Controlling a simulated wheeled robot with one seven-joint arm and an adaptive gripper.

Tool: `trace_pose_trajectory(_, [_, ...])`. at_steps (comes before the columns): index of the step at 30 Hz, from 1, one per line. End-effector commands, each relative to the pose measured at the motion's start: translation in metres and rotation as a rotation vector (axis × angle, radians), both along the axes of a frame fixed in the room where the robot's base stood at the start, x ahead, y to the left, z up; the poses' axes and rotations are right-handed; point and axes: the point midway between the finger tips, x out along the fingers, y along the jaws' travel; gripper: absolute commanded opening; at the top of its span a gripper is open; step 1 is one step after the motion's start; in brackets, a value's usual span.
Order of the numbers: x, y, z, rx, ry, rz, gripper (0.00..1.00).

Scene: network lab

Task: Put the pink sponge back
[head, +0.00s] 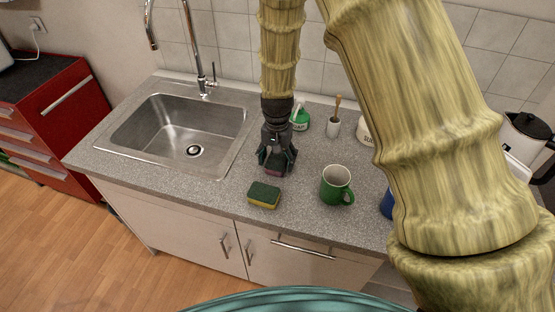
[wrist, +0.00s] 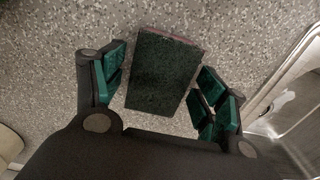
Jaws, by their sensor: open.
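The pink sponge (head: 273,173) lies on the grey speckled counter, mostly hidden behind my gripper (head: 276,165) in the head view. In the wrist view the sponge (wrist: 165,75) shows its dark green scouring face, with a thin pink edge along the far side. My gripper (wrist: 162,88) is open, pointing down, with one finger on each side of the sponge. A gap of counter shows between the sponge and the left finger; the right finger is closer. I cannot tell whether it touches.
A yellow and green sponge (head: 264,195) lies in front of my gripper. A green mug (head: 337,186) stands to the right, with a blue object (head: 387,204) beyond it. The sink (head: 176,135) is left. A green-and-white bottle (head: 300,118) and brush holder (head: 333,127) stand behind.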

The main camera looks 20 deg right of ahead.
Motion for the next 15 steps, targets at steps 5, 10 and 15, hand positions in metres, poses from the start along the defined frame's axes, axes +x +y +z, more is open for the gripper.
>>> trace_pose_trajectory(5, [0.001,0.0,0.015,0.0,-0.004,0.0,0.72])
trace_pose_trajectory(10, [0.001,0.0,0.036,0.0,-0.004,0.0,0.72])
trace_pose_trajectory(15, [0.001,0.0,0.058,-0.001,-0.004,0.001,0.72])
